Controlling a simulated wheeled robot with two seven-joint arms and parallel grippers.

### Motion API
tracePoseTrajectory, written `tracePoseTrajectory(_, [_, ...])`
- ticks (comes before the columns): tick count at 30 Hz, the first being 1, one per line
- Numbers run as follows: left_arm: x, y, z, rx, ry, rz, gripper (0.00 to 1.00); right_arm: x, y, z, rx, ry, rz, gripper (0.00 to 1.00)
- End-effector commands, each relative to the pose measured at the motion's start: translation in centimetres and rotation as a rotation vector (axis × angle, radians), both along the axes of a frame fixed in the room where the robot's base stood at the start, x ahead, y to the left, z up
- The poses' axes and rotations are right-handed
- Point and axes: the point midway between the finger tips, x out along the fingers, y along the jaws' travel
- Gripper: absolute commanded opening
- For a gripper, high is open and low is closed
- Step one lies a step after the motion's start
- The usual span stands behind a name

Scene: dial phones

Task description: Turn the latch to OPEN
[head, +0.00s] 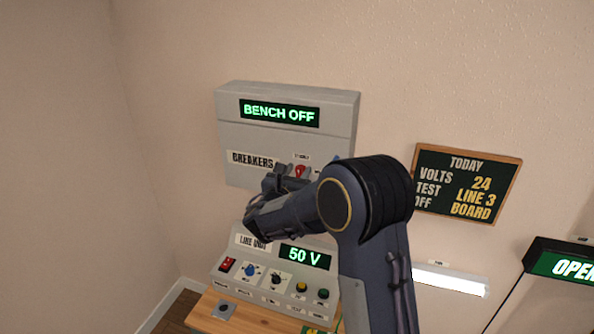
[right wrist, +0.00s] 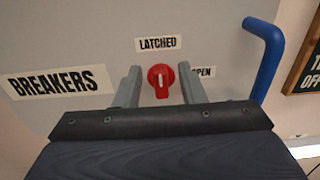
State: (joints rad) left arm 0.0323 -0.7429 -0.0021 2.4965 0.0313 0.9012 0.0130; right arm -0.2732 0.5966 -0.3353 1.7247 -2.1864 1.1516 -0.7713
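The red latch knob (right wrist: 161,79) is on the front of the grey breaker box (head: 287,140). In the head view the red latch (head: 301,171) shows just above my right gripper (head: 287,178). My left gripper is not in view.
A blue handle (right wrist: 266,60) sticks out right of the latch. Below the box is a line unit panel (head: 262,270) with knobs and a 50 V display, on a wooden bench (head: 250,319). A chalkboard (head: 466,184) hangs at right.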

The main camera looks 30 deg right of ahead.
Motion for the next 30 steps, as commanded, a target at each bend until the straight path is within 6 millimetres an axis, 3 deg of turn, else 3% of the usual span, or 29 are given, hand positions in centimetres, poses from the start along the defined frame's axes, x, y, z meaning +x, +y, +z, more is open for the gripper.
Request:
tracePoseTrajectory(9, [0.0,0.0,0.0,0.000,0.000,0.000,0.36,0.2,-0.3,0.0,0.000,0.000,0.001,0.36])
tracePoseTrajectory(17, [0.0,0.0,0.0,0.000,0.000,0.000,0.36,0.2,-0.3,0.0,0.001,-0.001,0.001,0.05])
tracePoseTrajectory(23, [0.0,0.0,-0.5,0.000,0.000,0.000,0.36,0.2,-0.3,-0.2,0.012,-0.014,0.000,0.05])
tracePoseTrajectory(30, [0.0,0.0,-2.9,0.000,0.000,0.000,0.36,0.1,-0.4,-0.5,0.080,-0.095,0.001,0.05])
